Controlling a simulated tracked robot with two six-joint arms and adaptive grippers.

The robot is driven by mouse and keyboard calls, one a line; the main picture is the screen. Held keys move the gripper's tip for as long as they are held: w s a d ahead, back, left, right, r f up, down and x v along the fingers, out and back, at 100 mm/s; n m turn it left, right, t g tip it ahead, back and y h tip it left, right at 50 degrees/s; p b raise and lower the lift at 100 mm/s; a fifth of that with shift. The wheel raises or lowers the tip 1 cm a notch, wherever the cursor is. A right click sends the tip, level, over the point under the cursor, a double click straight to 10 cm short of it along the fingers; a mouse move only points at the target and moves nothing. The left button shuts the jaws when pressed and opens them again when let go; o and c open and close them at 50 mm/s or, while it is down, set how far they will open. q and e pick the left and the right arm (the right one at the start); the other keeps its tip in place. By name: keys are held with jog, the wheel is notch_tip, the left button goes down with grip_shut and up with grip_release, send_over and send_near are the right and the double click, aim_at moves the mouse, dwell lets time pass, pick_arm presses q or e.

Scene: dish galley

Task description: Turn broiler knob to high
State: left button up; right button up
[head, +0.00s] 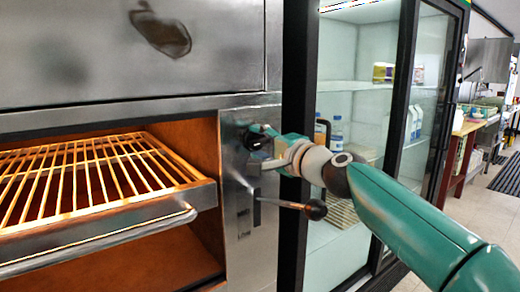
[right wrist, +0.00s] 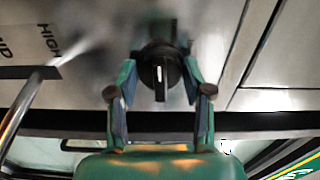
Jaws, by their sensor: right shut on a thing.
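The black broiler knob (right wrist: 160,72) sits between the two fingers of my right gripper (right wrist: 159,64) in the right wrist view. A short white mark on its face points toward the bottom of that picture. In the head view the knob (head: 256,138) is on the steel panel right of the broiler opening, partly covered by my right gripper (head: 263,147). The gripper is shut on the knob, with one finger on each side. My left gripper is not in view.
A lever with a dark ball end (head: 316,209) juts out below the knob, beside MID and LOW labels; HIGH shows in the right wrist view. A wire rack (head: 85,185) fills the broiler opening at left. A glass-door fridge (head: 405,95) stands right of the panel.

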jog(key=shift+a+f+n+b, duration=0.15)
jog(key=shift+f+n+b, duration=0.1)
jog(key=shift+n, duration=0.35)
jog(key=shift+a+f+n+b, duration=0.1)
jog(key=shift+a+f+n, duration=0.1)
jog(key=shift+n, duration=0.4)
jog(key=shift+d, duration=0.1)
jog(key=o, duration=1.2)
jog(key=shift+r, duration=0.15)
jog(key=shift+d+r, duration=0.1)
jog(key=shift+d, duration=0.1)
